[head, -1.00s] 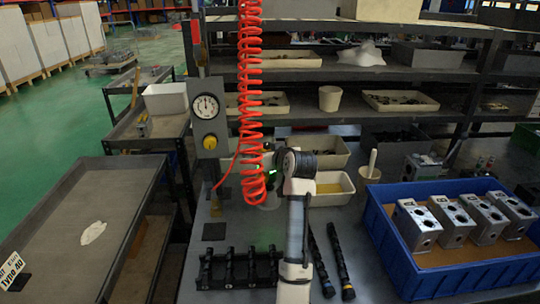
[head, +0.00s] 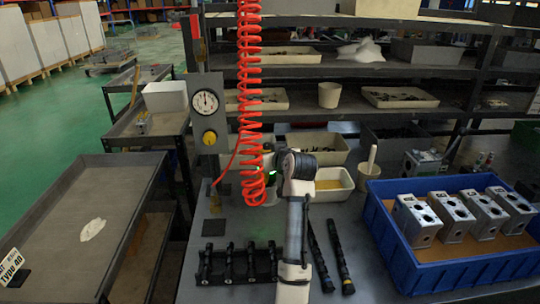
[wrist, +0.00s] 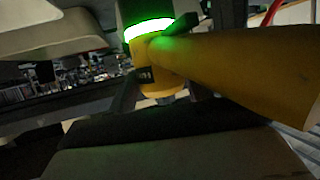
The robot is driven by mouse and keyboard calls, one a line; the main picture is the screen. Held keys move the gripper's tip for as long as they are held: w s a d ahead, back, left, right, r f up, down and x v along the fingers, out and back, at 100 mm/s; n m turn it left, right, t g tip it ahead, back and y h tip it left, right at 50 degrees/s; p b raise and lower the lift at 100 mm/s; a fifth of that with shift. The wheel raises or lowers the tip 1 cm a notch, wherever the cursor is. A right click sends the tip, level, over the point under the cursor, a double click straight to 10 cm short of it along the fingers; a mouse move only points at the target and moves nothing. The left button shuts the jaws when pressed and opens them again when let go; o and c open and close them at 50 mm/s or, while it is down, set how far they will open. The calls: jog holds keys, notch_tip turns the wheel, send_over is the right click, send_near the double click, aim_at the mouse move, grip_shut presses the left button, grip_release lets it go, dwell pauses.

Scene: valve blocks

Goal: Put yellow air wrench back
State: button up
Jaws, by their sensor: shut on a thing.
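The yellow air wrench (wrist: 240,68) fills much of the wrist view, its long yellow body running to the right. A glowing green ring (wrist: 150,28) sits at its head. My gripper (wrist: 160,95) is shut on the wrench; its fingertips are dark and partly hidden. In the head view my gripper and the wrench are mostly hidden behind the hanging red coiled hose (head: 249,110) and my own arm. Only a small green glow shows there, near the hose's lower end. I cannot tell whether the wrench touches anything else.
A gauge panel (head: 207,140) stands left of the hose. A black rack (head: 236,262) and two dark rods (head: 330,255) lie on the bench (head: 372,285). A blue bin (head: 470,282) with several metal blocks stands right. Shelves with trays are behind; a grey cart (head: 70,235) is left.

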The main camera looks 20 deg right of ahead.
jog(key=shift+a+f, duration=0.1)
jog(key=shift+f, duration=0.3)
jog(key=o, duration=1.4)
jog(key=shift+o, duration=0.4)
jog(key=shift+f, duration=0.35)
jog(key=shift+r, duration=0.1)
jog(key=shift+s, duration=0.1)
